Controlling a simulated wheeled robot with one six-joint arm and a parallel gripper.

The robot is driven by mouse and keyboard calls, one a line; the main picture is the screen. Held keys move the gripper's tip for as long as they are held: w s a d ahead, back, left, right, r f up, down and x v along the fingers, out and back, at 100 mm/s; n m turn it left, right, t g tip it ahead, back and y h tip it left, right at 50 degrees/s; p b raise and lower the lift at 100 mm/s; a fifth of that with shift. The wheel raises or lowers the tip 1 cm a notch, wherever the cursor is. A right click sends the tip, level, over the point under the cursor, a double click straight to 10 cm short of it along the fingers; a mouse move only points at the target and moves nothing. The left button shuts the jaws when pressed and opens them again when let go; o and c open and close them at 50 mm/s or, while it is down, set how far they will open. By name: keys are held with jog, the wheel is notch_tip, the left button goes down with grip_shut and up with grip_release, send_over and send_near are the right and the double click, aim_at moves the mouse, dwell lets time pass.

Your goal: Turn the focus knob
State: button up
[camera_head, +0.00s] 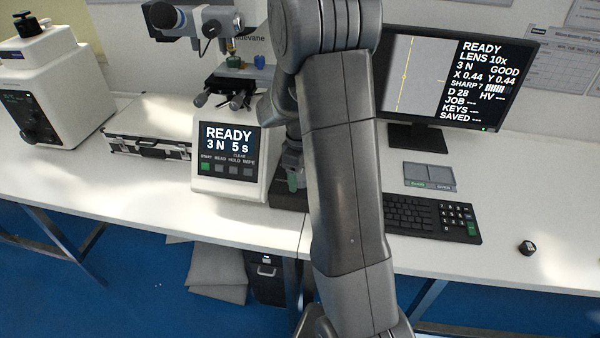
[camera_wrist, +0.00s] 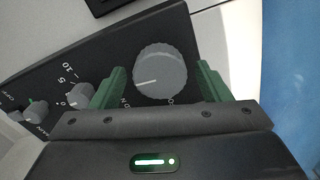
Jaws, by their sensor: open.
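In the wrist view, a large round grey knob (camera_wrist: 160,70) with ribbed sides and a white pointer line sits on a black panel (camera_wrist: 75,52). Its label is partly hidden by my gripper, so I cannot read whether it is the focus knob. My gripper (camera_wrist: 161,80) is open, with one green finger on each side of this knob. A narrow gap seems to show on both sides; contact is not clear. In the head view, my arm hides most of the gripper, and a green finger (camera_head: 293,180) shows right of the hardness tester (camera_head: 228,160).
Two smaller grey knobs (camera_wrist: 80,95) sit left on the panel. A keyboard (camera_head: 412,213), a grey two-part pad (camera_head: 430,176) and a monitor (camera_head: 450,75) reading READY are right of my arm. A small black knob-like object (camera_head: 527,248) lies on the table. A case (camera_head: 150,130) stands left.

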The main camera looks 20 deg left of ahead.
jog(key=c, duration=1)
jog(key=shift+m, duration=0.3)
jog(key=m, duration=0.3)
jog(key=shift+m+b, duration=0.4)
jog(key=shift+m, duration=1.5)
jog(key=o, duration=1)
